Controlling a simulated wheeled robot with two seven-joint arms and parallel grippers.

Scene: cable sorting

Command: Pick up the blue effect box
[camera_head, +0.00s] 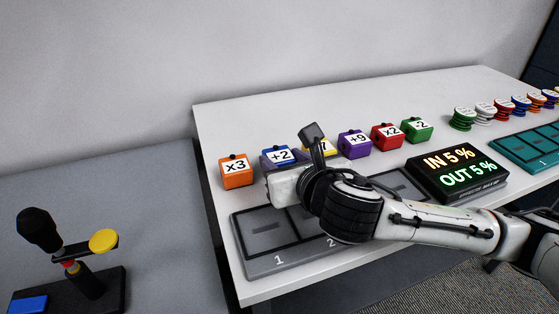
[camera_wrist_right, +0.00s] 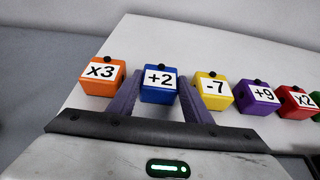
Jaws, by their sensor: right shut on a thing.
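The blue effect box (camera_head: 277,153), marked +2, stands in the row on the white table between the orange and yellow boxes. It also shows in the right wrist view (camera_wrist_right: 160,81), between the two fingers. My right gripper (camera_wrist_right: 158,96) is shut on the blue box, one purple finger on each side. In the head view my right gripper (camera_head: 280,163) reaches in from the right and hides the box's lower part. I cannot tell if the box is clear of the table. My left gripper is not in view.
The orange x3 box (camera_head: 238,172) and yellow -7 box (camera_wrist_right: 213,90) stand close on either side. Purple (camera_head: 354,144), red (camera_head: 388,136) and green (camera_head: 417,130) boxes continue the row. A grey slot tray (camera_head: 262,266) lies in front, beside a percent display (camera_head: 456,172).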

